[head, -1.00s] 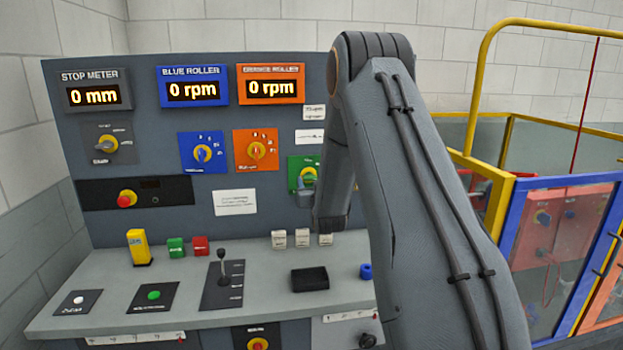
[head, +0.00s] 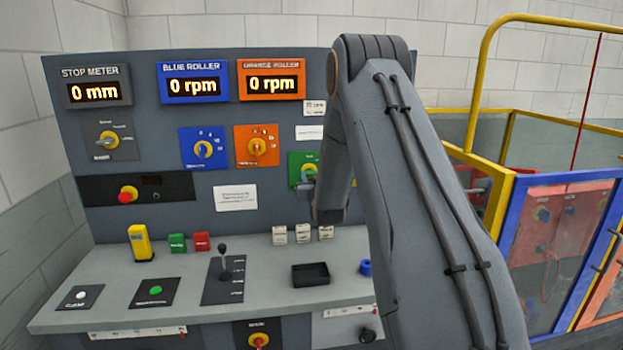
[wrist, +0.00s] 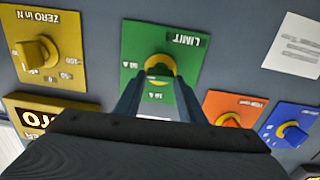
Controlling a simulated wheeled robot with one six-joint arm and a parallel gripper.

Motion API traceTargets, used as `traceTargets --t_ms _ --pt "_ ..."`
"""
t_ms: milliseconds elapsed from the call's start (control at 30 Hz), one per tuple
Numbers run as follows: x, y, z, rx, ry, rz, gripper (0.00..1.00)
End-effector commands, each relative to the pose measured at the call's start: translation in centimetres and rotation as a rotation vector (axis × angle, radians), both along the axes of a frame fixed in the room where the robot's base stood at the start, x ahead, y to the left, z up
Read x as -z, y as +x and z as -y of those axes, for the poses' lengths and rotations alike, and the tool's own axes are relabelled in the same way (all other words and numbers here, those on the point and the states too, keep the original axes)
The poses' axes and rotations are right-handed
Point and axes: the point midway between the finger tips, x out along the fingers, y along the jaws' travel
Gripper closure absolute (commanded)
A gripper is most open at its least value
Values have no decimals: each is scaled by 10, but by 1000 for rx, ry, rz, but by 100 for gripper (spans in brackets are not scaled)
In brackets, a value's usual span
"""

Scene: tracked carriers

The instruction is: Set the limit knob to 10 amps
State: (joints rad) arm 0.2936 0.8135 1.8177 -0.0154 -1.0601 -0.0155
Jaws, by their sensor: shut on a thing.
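The limit knob (wrist: 160,68) is yellow and sits on a green plate (wrist: 187,60) marked LIMIT, seen upside down in the wrist view. My gripper (wrist: 158,77) is shut on the knob, one finger on each side, and partly hides it. Small amp markings show left of the knob and between the fingers; they are hard to read. In the head view the green plate (head: 296,159) is at the panel's right, with the knob (head: 308,171) partly showing beside my arm. My gripper (head: 305,188) is mostly hidden there.
The orange roller knob (head: 257,147) and blue roller knob (head: 203,149) are to the left on the panel. Below, the desk holds a lever (head: 223,262), a black tray (head: 310,281) and a blue ring (head: 365,267). A yellow rail (head: 480,80) stands at right.

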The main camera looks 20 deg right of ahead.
Motion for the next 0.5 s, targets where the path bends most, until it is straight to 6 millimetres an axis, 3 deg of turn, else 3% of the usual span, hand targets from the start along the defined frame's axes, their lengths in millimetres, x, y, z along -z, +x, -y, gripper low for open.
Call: traceTargets --t_ms 500 --pt "2 2 -2 0 -338 -94 86"
